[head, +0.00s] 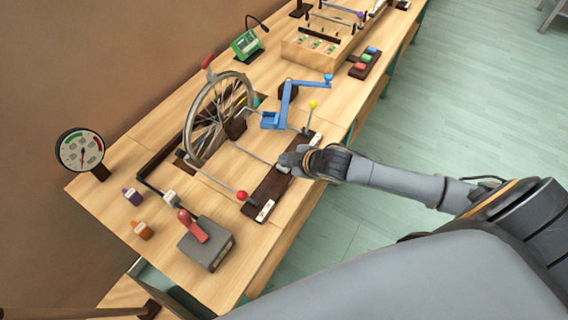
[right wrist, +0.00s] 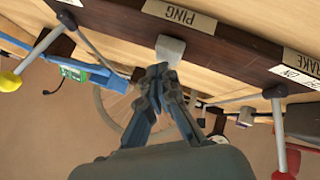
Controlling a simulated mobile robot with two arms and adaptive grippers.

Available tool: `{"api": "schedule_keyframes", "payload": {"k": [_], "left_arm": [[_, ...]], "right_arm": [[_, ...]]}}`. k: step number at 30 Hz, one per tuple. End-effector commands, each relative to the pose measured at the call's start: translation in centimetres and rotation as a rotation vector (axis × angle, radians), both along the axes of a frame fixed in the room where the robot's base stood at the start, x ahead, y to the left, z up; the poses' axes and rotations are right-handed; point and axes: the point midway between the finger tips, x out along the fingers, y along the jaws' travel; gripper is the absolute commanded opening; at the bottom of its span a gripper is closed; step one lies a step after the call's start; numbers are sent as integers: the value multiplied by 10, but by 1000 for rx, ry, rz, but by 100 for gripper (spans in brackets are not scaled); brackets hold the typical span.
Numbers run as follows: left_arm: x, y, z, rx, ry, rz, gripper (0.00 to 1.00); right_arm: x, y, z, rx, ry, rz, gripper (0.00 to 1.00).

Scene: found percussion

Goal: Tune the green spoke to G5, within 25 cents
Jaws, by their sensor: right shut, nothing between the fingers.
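The spoked wheel (head: 191,125) stands upright in a slot in the bench; a green spoke cannot be picked out at this size. My right gripper (head: 290,158) is shut and empty at the dark control strip (head: 262,190). In the right wrist view its fingertips (right wrist: 160,70) are together just below a grey block (right wrist: 170,48) under the PING label (right wrist: 180,14); whether they touch it is unclear. A blue jointed tool (head: 288,103) stands right of the wheel. A round dial gauge (head: 80,152) stands at the left. My left gripper is not in view.
A red-knobbed lever (head: 242,196) and a yellow-knobbed lever (head: 313,104) flank my right gripper. A grey box with a red handle (head: 205,242) sits at the near end. A green-faced device (head: 246,44) and a wooden box (head: 318,50) stand farther back.

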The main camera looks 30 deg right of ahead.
Motion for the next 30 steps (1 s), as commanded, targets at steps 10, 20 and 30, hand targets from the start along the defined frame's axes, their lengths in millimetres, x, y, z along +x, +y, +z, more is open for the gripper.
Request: {"api": "schedule_keyframes", "payload": {"k": [10, 20, 30], "left_arm": [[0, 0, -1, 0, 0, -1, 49], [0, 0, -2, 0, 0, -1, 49], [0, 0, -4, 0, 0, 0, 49]], "right_arm": [[0, 0, -1, 0, 0, 0, 0], [0, 0, -5, 0, 0, 0, 0], [0, 0, -10, 0, 0, 0, 0]]}}
